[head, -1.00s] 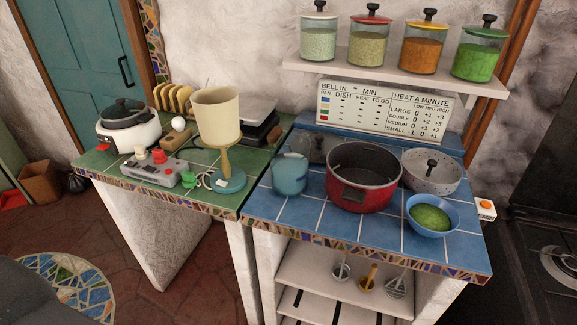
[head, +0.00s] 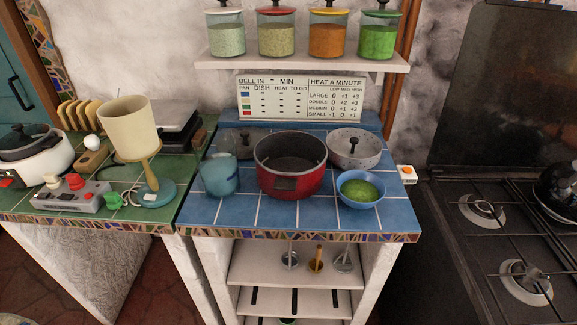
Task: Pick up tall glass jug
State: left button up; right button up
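A bluish see-through glass vessel (head: 219,176), which looks like the tall glass jug, stands upright on the left part of the blue-tiled counter (head: 262,215). It is just left of a large red pot (head: 291,182) with a dark inside; whether they touch is hard to tell. A glass lid with a dark knob (head: 240,143) is behind the jug. Neither of my grippers shows in the head view.
A speckled pan (head: 354,148) and a blue bowl of green food (head: 361,189) are right of the pot. A beige-shaded lamp (head: 131,130) stands left on the green-tiled counter. A shelf with jars (head: 304,62) hangs above. A stove (head: 500,220) is at right. The tiles in front of the jug are clear.

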aim_at(216, 172)
jog(key=l, duration=0.75)
jog(key=l+u, duration=0.15)
jog(key=l, duration=0.55)
jog(key=k, duration=0.05)
